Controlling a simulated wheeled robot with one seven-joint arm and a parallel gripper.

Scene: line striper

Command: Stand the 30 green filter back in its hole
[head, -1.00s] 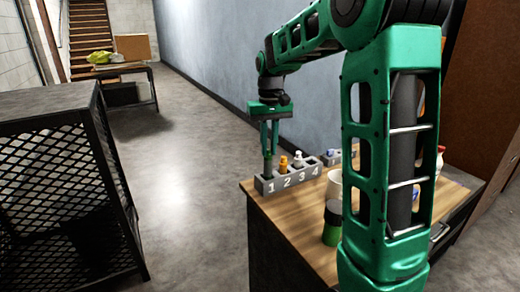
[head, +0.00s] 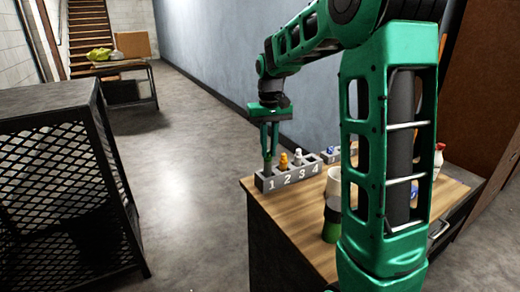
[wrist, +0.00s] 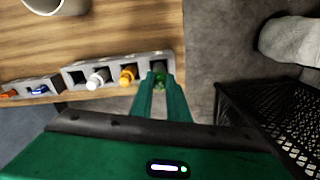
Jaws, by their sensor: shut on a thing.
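The grey holder block (head: 265,186) stands on the wooden bench top, with holes numbered 1 to 4. My gripper (head: 269,152) points down over hole 1, its fingers shut on the green filter (wrist: 160,84). The filter's lower part is hidden in or behind the holder at hole 1, so I cannot tell how deep it sits. An orange piece (head: 283,160) stands in hole 2 and a white piece (head: 297,157) in hole 3. Hole 4 (wrist: 73,77) looks empty.
A second grey block (wrist: 38,88) with a blue piece is beside the holder. A white cup (head: 334,182) and a green-and-black container (head: 331,222) stand nearby on the bench (head: 282,222). A black mesh cage (head: 65,175) stands at left across open floor.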

